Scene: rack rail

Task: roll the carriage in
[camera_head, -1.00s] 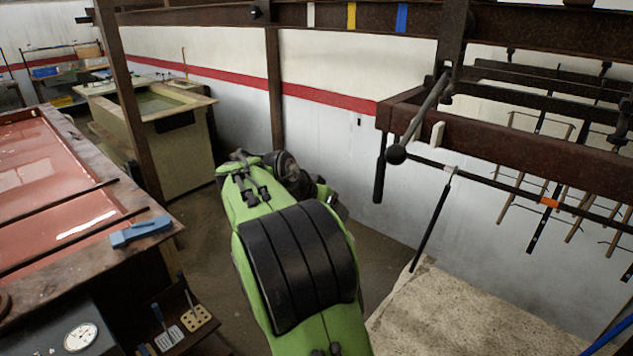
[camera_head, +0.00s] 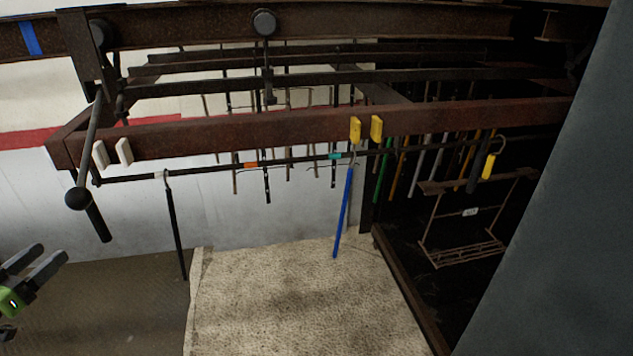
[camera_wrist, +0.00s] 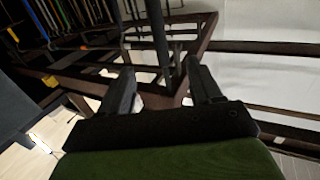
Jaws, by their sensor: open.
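A rusty frame with long bars hangs from the overhead beam by hangers with round black rollers (camera_head: 264,22); it looks like the carriage. Its front is a thick reddish beam (camera_head: 230,137). At its left end, a lever (camera_head: 88,145) slopes down to a black ball and a dark grip. My gripper (camera_head: 32,262) is at the left edge of the head view, left of and below that grip, open and empty. In the wrist view my gripper (camera_wrist: 163,88) has its fingers apart. A grey upright bar (camera_wrist: 158,40) shows between them; whether it is within reach is unclear.
A thin dark rod (camera_head: 300,160) below the beam bears orange and teal bands, with a black rod (camera_head: 175,225) and a blue rod (camera_head: 343,212) hanging from it. White tabs and yellow tabs (camera_head: 355,130) mark the beam. A grey panel (camera_head: 555,220) blocks the right.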

